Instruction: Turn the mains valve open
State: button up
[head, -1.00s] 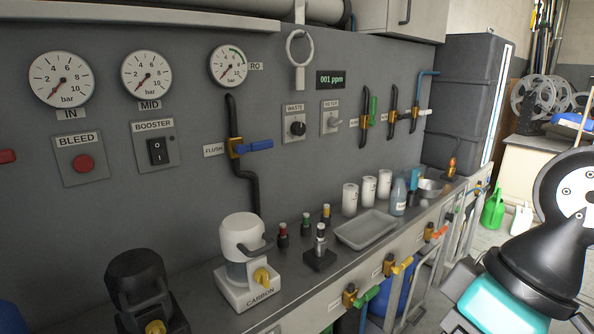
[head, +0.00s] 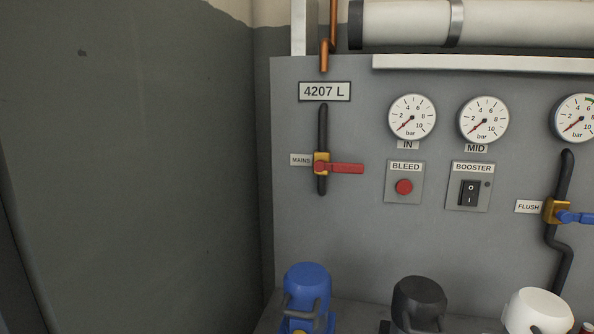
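The mains valve (head: 321,163) is a brass body on a vertical black pipe (head: 323,122) on the grey panel. Its red lever (head: 346,168) points right, level and across the pipe. A "MAINS" label (head: 301,160) is just left of it. A counter above reads "4207 L" (head: 325,91). The IN gauge (head: 412,118) and MID gauge (head: 484,120) both have needles pointing to the lower left, near zero. My gripper is not in view.
A red bleed button (head: 404,187) and a booster switch (head: 469,193) sit right of the valve. The blue flush lever (head: 574,217) is further right. Blue (head: 307,285), black (head: 419,300) and white (head: 538,311) housings stand below. A dark wall (head: 130,170) is at left.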

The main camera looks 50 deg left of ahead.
aim_at(321, 165)
jog(key=u, duration=1.4)
jog(key=k, duration=1.2)
jog(key=u, duration=0.8)
jog(key=i, duration=1)
jog(key=z, duration=0.85)
jog(key=i, duration=0.85)
jog(key=z, duration=0.3)
